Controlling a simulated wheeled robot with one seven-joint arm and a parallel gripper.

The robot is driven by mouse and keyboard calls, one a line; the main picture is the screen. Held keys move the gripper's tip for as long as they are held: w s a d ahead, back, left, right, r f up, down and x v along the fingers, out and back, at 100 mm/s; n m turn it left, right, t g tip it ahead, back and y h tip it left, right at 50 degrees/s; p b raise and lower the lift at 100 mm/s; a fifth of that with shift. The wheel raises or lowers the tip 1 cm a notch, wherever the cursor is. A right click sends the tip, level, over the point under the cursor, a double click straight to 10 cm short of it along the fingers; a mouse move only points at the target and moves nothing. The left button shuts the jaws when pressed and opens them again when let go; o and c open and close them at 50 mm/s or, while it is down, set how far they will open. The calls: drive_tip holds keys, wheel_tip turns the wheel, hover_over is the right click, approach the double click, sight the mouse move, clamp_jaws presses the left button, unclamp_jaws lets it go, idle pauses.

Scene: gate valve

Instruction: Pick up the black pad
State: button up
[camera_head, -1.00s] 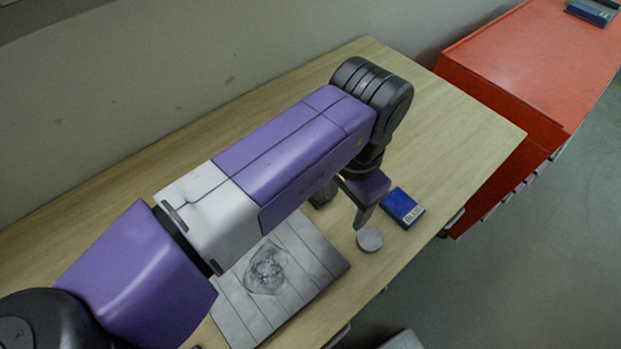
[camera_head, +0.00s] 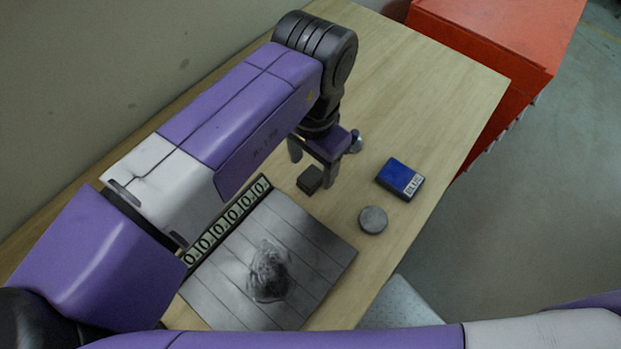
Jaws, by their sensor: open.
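A small dark block (camera_head: 310,180), which looks like the black pad, lies on the wooden table just beyond the grey board. My gripper (camera_head: 312,168) points down over the table right by it, with its fingers apart and nothing seen between them. One finger is to the left of the block and the other to its right in the picture. I cannot tell how high the fingertips are above the table or whether they touch the block.
A grey disc (camera_head: 373,220) and a blue box (camera_head: 399,179) lie to the right. A small bluish metallic object (camera_head: 355,142) is partly behind my gripper. A red cabinet (camera_head: 490,50) stands beyond.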

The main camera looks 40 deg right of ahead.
sight(311, 176)
drive_tip(key=shift+a+f+b, duration=0.1)
drive_tip(key=shift+f+b, duration=1.9)
drive_tip(key=shift+f, duration=0.35)
drive_tip(key=shift+r, duration=0.1)
clamp_jaws()
